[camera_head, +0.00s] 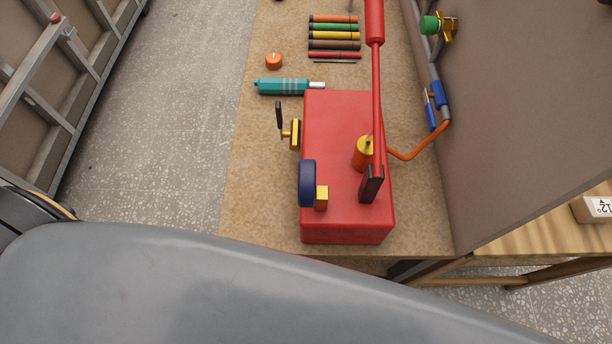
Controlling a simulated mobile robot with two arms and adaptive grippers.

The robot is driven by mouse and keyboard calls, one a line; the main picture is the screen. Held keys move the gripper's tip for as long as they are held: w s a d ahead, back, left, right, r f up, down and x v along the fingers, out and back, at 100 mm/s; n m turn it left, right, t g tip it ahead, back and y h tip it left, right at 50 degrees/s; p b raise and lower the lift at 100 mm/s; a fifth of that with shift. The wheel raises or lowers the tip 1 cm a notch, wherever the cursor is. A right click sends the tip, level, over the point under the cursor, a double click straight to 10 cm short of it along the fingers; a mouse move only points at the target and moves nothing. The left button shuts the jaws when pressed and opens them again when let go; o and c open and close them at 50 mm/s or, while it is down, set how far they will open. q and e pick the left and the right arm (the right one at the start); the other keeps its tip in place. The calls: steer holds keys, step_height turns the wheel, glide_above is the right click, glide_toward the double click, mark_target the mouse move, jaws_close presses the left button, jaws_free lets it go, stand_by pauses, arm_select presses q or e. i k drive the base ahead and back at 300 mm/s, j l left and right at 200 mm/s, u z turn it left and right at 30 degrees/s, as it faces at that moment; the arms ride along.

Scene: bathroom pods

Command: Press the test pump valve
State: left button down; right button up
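The test pump is a red box (335,225) on a brown board, right of the picture's middle. A long red lever (376,90) runs from a black bracket on its top toward the far edge, ending in a thicker red grip. A brass valve (294,134) with a black handle (279,115) sticks out of the box's left side. A round dark blue gauge (307,184) with a brass fitting is on the same side, nearer to me. An orange and brass cylinder (363,153) stands on top, beside the lever. Neither of my grippers shows in this view.
A teal tool (285,87), an orange round piece (274,61) and a row of coloured sticks (334,31) lie beyond the pump. An orange hose (418,147) joins a blue-handled valve (438,95) by the right wall panel (520,100). Floor (170,110) is clear at left.

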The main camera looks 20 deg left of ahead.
mark_target(278, 105)
steer(key=k+j+z, duration=0.5)
steer(key=j, duration=0.35)
steer(key=k+j+z, duration=0.45)
steer(key=k+j, duration=0.2)
